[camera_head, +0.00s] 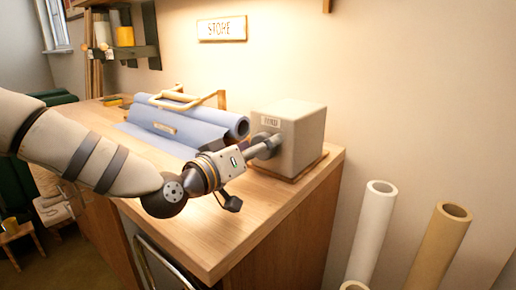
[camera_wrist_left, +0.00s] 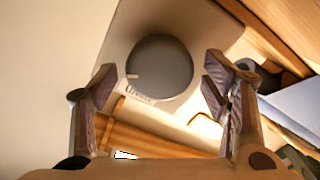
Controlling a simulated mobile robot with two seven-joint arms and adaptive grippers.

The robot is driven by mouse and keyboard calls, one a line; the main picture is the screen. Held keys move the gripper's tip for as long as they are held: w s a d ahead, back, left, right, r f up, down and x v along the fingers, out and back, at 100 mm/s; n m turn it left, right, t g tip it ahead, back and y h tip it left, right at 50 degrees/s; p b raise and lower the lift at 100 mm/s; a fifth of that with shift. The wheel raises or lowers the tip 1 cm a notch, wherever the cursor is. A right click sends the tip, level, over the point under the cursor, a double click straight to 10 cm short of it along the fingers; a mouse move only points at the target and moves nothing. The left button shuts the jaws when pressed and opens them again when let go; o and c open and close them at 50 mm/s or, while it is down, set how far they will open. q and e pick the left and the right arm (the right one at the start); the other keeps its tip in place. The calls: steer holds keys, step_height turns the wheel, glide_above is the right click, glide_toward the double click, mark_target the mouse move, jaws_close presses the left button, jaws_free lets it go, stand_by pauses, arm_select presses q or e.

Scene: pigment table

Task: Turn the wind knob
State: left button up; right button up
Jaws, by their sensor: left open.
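A grey round wind knob (camera_wrist_left: 160,70) sits on the face of a pale box (camera_head: 303,128). In the head view the box stands at the right end of the wooden table, with a small label above the knob. My left gripper (camera_head: 265,147) reaches the front of the box and mostly hides the knob there. In the left wrist view its two open fingers (camera_wrist_left: 158,92) stand on either side of the knob, with gaps between them and it. A small pale mark shows on the knob's left edge. My right gripper is not in view.
A blue roll and sheet (camera_head: 172,124) lie on the wooden table (camera_head: 262,218) left of the box, near a wooden handle-like frame (camera_head: 184,98). Paper rolls (camera_head: 372,228) stand right of the table. A sign (camera_head: 222,29) hangs on the wall. The table's front right corner is clear.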

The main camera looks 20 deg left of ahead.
arm_select(q)
steer(key=c, duration=1.1)
steer(key=shift+a+n, duration=0.1)
steer(key=shift+n, duration=1.1)
steer(key=n, duration=0.2)
steer(key=shift+n, duration=0.4)
steer(key=n, duration=0.3)
steer(key=shift+f, duration=0.2)
steer(key=shift+n, duration=1.7)
steer(key=shift+b, duration=0.3)
